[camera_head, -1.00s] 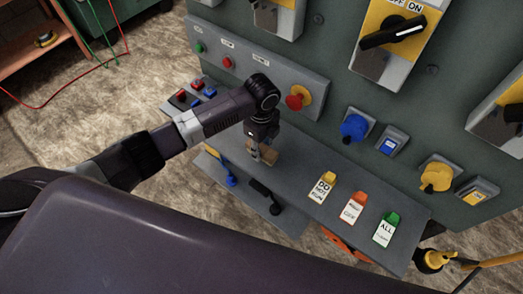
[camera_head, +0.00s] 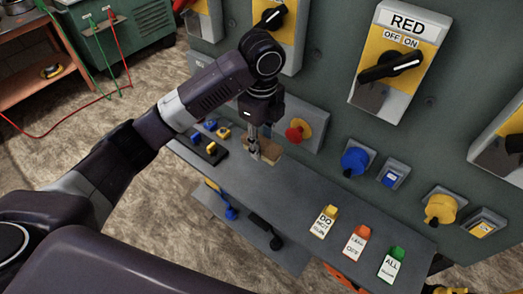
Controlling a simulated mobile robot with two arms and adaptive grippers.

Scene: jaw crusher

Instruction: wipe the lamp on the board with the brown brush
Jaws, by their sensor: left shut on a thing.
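My left gripper (camera_head: 254,145) is shut on the tan-brown brush (camera_head: 267,150). The brush appears above the grey shelf (camera_head: 290,182), in front of the board (camera_head: 320,75). My left forearm and wrist cover the left part of the control strip, so no small indicator lamp shows there. A red mushroom knob on a yellow base (camera_head: 297,131) is in view just right of the brush. I cannot tell which lamp is the task's, and no contact between brush and lamp is seen. My right gripper is out of view.
Small blue and yellow blocks on a black holder (camera_head: 211,147) lie left of the brush. Yellow, orange and green tags (camera_head: 356,242) stand at the shelf's right. Large rotary switches (camera_head: 393,67) and blue and yellow knobs project from the board. The shelf's middle is clear.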

